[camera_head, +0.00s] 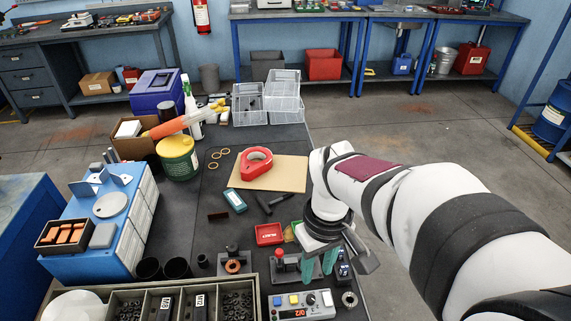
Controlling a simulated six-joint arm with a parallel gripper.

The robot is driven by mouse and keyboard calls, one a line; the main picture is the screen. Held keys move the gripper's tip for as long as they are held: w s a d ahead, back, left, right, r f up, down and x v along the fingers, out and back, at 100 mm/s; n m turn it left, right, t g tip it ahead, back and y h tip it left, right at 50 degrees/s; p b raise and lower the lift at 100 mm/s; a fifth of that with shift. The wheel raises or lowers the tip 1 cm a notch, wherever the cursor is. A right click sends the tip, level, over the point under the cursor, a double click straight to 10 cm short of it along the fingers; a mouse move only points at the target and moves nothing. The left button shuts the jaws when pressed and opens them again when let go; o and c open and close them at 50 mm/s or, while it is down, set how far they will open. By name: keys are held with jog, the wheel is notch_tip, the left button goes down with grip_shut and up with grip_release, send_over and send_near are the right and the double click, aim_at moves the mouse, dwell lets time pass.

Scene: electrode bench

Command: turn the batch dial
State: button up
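A grey control box (301,305) sits at the near edge of the bench, at the bottom middle of the head view. It has yellow, blue and other buttons, a small dial (311,299) and a red-lit display. I cannot read the dial's setting. My gripper (319,272) points down just behind the box, with its teal fingers apart and nothing visible between them. The fingertips show slightly above the dial in the picture and seem apart from it; their exact height is unclear.
A red-knobbed fixture (281,264) stands left of my fingers, close by. A dark device with a lit display (343,268) and a metal ring (350,299) lie to the right. A divided parts tray (258,296) borders the box's left. A red tray (269,235) lies behind.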

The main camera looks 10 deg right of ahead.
aim_at(310, 298)
jog(key=shift+n, duration=0.9)
jog(key=w+f, duration=0.1)
jog(key=f, duration=0.4)
jog(key=w+f, duration=0.1)
jog(key=f, duration=1.1)
jog(key=shift+w+d, duration=0.25)
jog(key=shift+w, duration=0.15)
grip_shut()
